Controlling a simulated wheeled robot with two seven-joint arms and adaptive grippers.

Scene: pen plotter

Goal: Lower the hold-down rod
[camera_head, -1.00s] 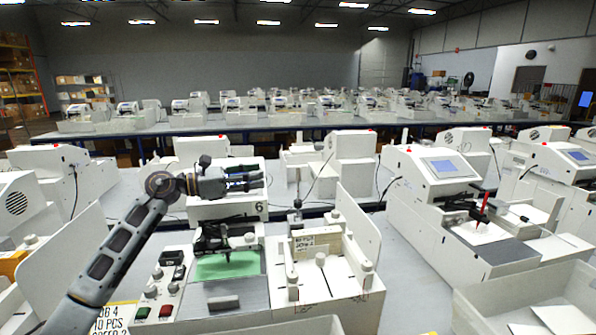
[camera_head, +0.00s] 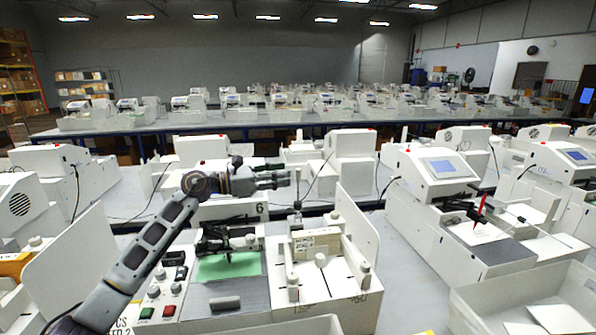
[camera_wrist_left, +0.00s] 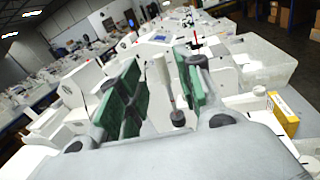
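The pen plotter with panel number 6 stands in front of me, with a green sheet (camera_head: 228,265) on its bed. The hold-down rod (camera_head: 298,190) stands upright behind the paper tray, right of the bed. My left gripper (camera_head: 288,178) reaches in from the left at the height of the rod's upper part. In the left wrist view, the two green-padded fingers (camera_wrist_left: 160,92) are spread apart. A pale rod with a dark lower end (camera_wrist_left: 163,75) shows between them, with space on both sides; I cannot tell how deep it is between them. My right gripper is out of view.
A tall white side panel (camera_head: 358,232) stands right of the tray. A button panel (camera_head: 160,292) lies left of the bed. A neighbouring plotter with a red pen (camera_head: 480,208) stands to the right. A white bin (camera_head: 530,300) is at front right.

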